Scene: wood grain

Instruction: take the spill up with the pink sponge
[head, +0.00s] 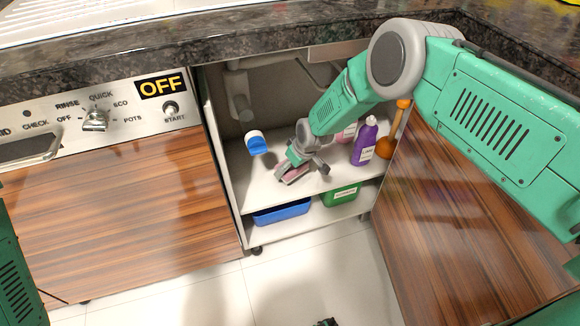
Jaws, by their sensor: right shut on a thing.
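My right gripper (300,166) reaches into the open cabinet and is shut on the pink sponge (294,175). The sponge is low, at the white upper shelf (335,178); I cannot tell whether it touches the shelf. The gripper partly covers the sponge. I cannot make out the spill clearly; the gripper and arm hide part of the shelf. Part of my left arm shows at the left edge, but its gripper is not in view.
A blue-and-white container (256,142) is left of the gripper. A purple bottle (364,143) and an orange plunger (386,147) stand to the right. A blue tray (282,213) and green box (341,195) sit below. A dishwasher (120,200) is left; the counter edge overhangs.

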